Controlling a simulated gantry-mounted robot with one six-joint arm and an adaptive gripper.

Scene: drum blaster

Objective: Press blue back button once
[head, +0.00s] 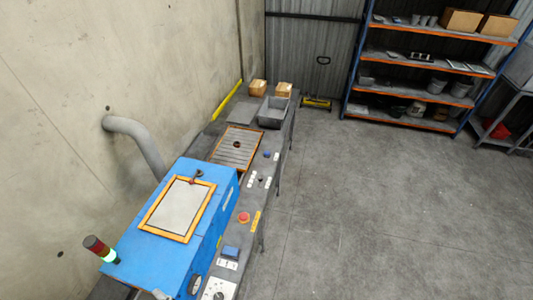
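A small blue button (267,154) sits toward the far end of the grey control strip, right of the slatted panel. White labels lie beside and below it. A larger blue block-like button (231,252) sits nearer, at the front of the same strip, above white labels. The farther one is the back one of these two. Both look uncovered, and nothing touches them. Whether either is pressed in is too small to tell. My gripper is not in view.
A blue machine housing (164,248) with an orange-framed window (180,210) stands left of the strip. A red button (243,217) lies between the blue buttons. A grey bin (273,112) and cardboard boxes (258,87) stand behind. The floor to the right is clear.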

